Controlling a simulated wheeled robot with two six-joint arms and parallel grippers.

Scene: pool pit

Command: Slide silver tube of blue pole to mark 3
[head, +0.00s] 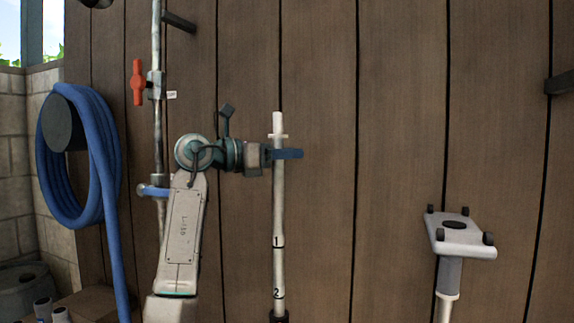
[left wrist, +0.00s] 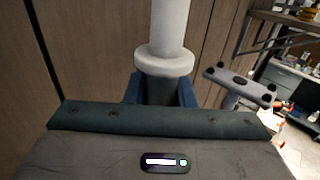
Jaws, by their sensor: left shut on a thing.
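A pale silver tube (head: 278,205) stands upright against the brown plank wall, with black marks 1 and 2 on it. A collar (head: 278,136) sits near its top, and it also shows in the left wrist view (left wrist: 165,60). A dark part shows at the tube's lower end, at the picture's bottom edge. No mark 3 and no blue part of the pole show. My left gripper (head: 278,154) is shut on the tube just below the collar. Its blue fingers (left wrist: 162,90) are on both sides of the tube in the left wrist view. My right gripper is not in view.
A blue hose coil (head: 105,165) hangs on the left. A pipe with a red valve handle (head: 138,82) runs up behind my left arm. A pale wheeled head (head: 462,236) on a pole stands at the right. The wall between tube and head is clear.

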